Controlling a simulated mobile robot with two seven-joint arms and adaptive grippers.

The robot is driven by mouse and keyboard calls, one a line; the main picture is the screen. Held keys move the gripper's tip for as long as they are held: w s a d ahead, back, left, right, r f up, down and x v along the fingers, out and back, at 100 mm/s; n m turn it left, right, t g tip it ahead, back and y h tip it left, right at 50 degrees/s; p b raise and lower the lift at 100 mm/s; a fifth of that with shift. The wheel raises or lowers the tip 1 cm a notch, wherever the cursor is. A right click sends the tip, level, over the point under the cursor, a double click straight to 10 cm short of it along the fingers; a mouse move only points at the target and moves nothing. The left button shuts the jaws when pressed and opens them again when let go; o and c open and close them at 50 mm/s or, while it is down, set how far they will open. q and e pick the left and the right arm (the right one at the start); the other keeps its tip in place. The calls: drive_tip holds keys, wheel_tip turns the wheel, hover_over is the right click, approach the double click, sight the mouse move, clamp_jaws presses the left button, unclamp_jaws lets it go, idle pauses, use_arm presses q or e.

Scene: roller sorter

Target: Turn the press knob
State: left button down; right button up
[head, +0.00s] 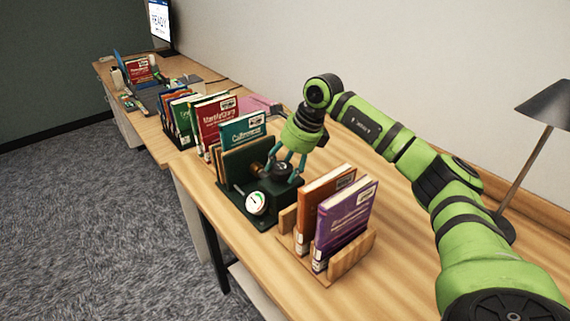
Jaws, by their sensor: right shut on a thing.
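The press (238,206) is a dark green device on the desk, with a round white gauge (257,203) with a green mark on its front. A brown board or book stands upright in it. The press knob (283,172) is a small dark part on its top right side. My right gripper (284,169) reaches down from above with its teal fingers around the knob, shut on it. The fingers partly hide the knob. My left gripper is not in view.
A wooden rack (347,256) with an orange book (318,200) and a purple book (345,222) stands close in front of the press. Several books stand behind it. A desk lamp (545,103) is at the right. The desk's left edge (212,212) drops to grey carpet.

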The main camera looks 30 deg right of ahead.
drive_tip(key=shift+w+r, duration=0.15)
drive_tip(key=shift+r, duration=0.15)
drive_tip(key=m+h, duration=0.1)
drive_tip(key=m, duration=0.2)
drive_tip(key=m+t+h+b, duration=0.1)
drive_tip(key=m, duration=0.2)
drive_tip(key=shift+a+r, duration=0.1)
drive_tip(key=shift+a, duration=0.1)
drive_tip(key=shift+m+h+b, duration=0.35)
drive_tip(key=shift+m+h, duration=0.55)
drive_tip(key=shift+m, duration=1.4)
drive_tip(key=o, duration=0.9)
drive_tip(key=shift+o, duration=1.2)
drive_tip(key=shift+w, duration=0.1)
drive_tip(key=shift+f, duration=0.2)
